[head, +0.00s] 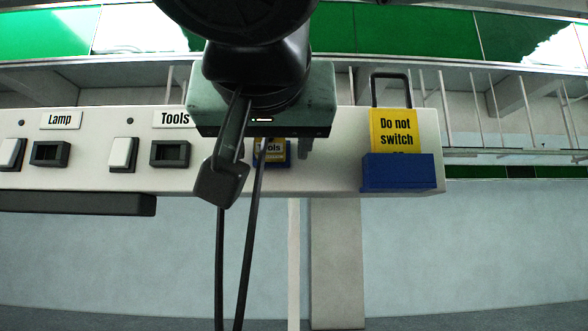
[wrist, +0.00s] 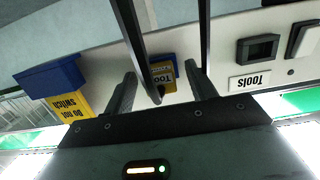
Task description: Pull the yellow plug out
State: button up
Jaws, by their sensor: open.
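The yellow plug (head: 271,148), with a "Tools" label, sits at a blue base on the white strip, partly hidden behind my gripper and a black cable. It also shows in the wrist view (wrist: 163,84). My gripper (wrist: 160,69) is open, with one finger on each side of the yellow plug in that view. I cannot tell whether the fingers touch it. In the head view, the teal gripper body covers the area above the plug, and one finger shows just right of it.
A yellow "Do not switch" block (head: 392,130) with a black loop stands in a blue holder (head: 398,173) at right. A dark block (head: 222,180) and black cables hang in front of the strip. Switches and dark sockets (head: 170,154) lie left. Wire racks are behind.

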aim_at(269, 147)
grip_shut()
jog(key=shift+s+d+b, duration=0.1)
jog(key=shift+s+b, duration=0.75)
jog(key=shift+s, duration=0.35)
dwell(1.0)
jog(key=shift+s+b, duration=0.4)
jog(key=shift+s, duration=0.4)
jog(key=shift+s, duration=0.1)
jog(key=shift+s+d+f+b, duration=0.1)
jog(key=shift+s+b, duration=0.6)
jog(key=shift+s, duration=0.7)
